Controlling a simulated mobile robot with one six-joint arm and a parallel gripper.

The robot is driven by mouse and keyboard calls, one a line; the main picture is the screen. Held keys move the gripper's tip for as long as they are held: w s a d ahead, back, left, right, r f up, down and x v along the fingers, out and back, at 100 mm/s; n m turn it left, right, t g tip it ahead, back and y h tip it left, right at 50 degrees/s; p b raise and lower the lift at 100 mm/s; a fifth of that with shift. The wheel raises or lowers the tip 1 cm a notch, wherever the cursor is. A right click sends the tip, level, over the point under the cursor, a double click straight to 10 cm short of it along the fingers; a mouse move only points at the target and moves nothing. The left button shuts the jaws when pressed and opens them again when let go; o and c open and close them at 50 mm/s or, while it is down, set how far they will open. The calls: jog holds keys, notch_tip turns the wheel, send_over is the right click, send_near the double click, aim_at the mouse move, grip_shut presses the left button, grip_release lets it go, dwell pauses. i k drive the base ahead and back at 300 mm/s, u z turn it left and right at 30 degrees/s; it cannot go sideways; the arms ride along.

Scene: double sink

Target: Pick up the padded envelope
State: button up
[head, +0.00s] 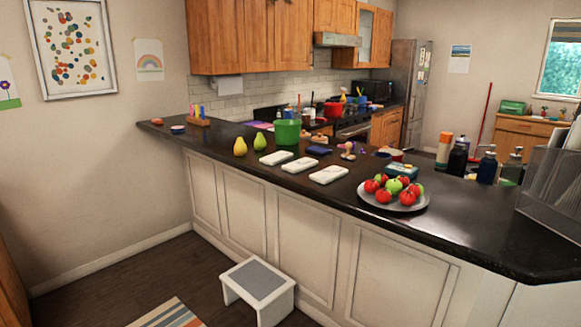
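Nothing in the head view can be surely told as the padded envelope. A clear holder (545,190) with whitish sheets stands at the counter's right end, cut off by the picture edge. My gripper is not in view.
A plate (408,207) of tomatoes and green fruit, two pears (240,147), a green bucket (287,132) and dark bottles (487,166) stand on the counter. A white step stool (258,287) and a striped rug (168,315) are on the floor in front.

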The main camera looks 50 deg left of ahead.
aim_at(295, 166)
jog(key=u, duration=4.35)
jog(key=i, duration=0.1)
jog(key=z, duration=2.8)
jog(key=k, duration=1.05)
jog(key=u, duration=0.25)
jog(key=i, duration=1)
jog(key=u, duration=0.05)
